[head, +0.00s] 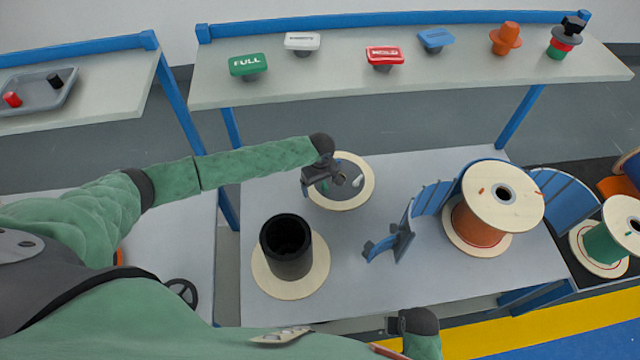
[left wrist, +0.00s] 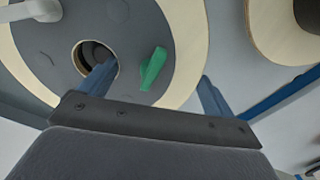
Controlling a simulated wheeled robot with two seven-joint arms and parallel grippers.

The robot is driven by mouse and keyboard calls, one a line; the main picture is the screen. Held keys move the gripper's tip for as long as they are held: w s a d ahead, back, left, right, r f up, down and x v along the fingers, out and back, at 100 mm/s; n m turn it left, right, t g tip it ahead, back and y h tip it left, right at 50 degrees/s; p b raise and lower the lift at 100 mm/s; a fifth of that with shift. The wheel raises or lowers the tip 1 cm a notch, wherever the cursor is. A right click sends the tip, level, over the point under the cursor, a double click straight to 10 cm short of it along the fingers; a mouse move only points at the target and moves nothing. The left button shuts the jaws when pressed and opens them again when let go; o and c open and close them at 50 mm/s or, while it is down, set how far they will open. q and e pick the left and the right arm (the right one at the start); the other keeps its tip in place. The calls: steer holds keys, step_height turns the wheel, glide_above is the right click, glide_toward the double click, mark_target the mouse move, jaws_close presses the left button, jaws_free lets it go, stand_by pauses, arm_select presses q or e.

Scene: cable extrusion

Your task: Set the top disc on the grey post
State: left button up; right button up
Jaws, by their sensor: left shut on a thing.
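The top disc (head: 361,198) is a round wooden plate with a grey middle and a hole. I cannot tell how far the disc is off the table. The post (head: 287,260) is a dark, hollow, upright cylinder on a wooden bottom disc (head: 318,280), nearer me and left of the held disc.
A blue stand (head: 398,240) and a spool of orange cable (head: 478,222) occupy the table's right side. A spool of green cable (head: 603,247) is farther right. A shelf (head: 330,80) with coloured signs runs behind. The bare table (head: 350,285) is clear between post and stand.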

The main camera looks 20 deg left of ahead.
arm_select(q)
steer(key=shift+f, duration=0.45)
steer(key=o, duration=0.9)
steer(key=shift+r, duration=0.1)
step_height(320, 180, up, 11)
steer(key=p, duration=1.1)
steer(key=shift+s, duration=0.1)
stand_by(0.5)
